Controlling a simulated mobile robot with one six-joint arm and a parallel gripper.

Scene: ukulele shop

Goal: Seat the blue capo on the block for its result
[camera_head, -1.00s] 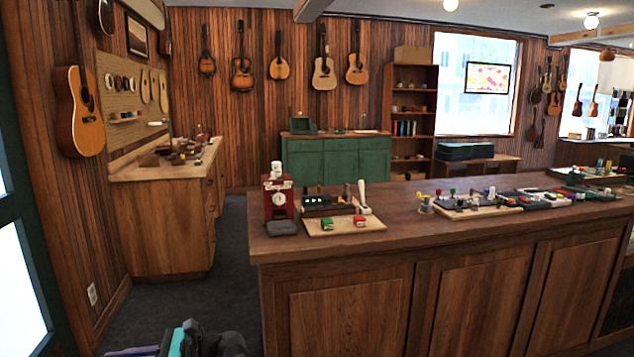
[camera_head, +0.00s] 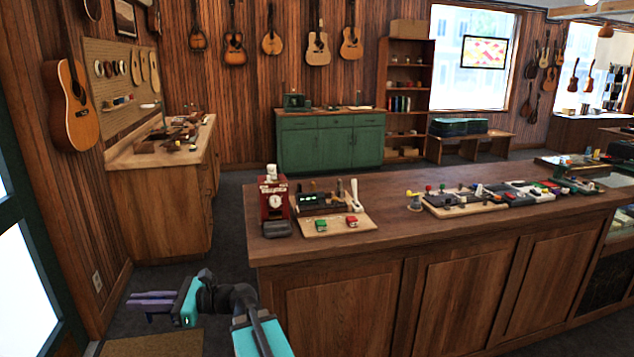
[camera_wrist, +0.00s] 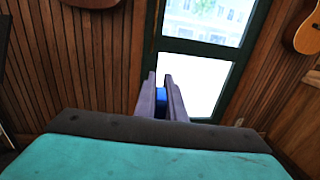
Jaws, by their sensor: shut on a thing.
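My gripper (camera_head: 140,301) is at the lower left in the head view, over the floor left of the counter. In the wrist view its two purple-grey fingers (camera_wrist: 161,88) are closed on a small blue thing, the blue capo (camera_wrist: 160,99). The fingers hide most of it. On the counter's left end stands a red device with a round white dial (camera_head: 273,200) and a dark grey block-like part (camera_head: 276,228) at its front. I cannot tell for sure that this is the block. My gripper is well apart from it.
The wooden counter (camera_head: 390,210) fills the middle and right. A board (camera_head: 335,224) beside the red device carries a green and a red item. More small gear (camera_head: 460,199) stands further right. A workbench (camera_head: 158,168) is at left. A door (camera_wrist: 195,75) shows ahead of the gripper.

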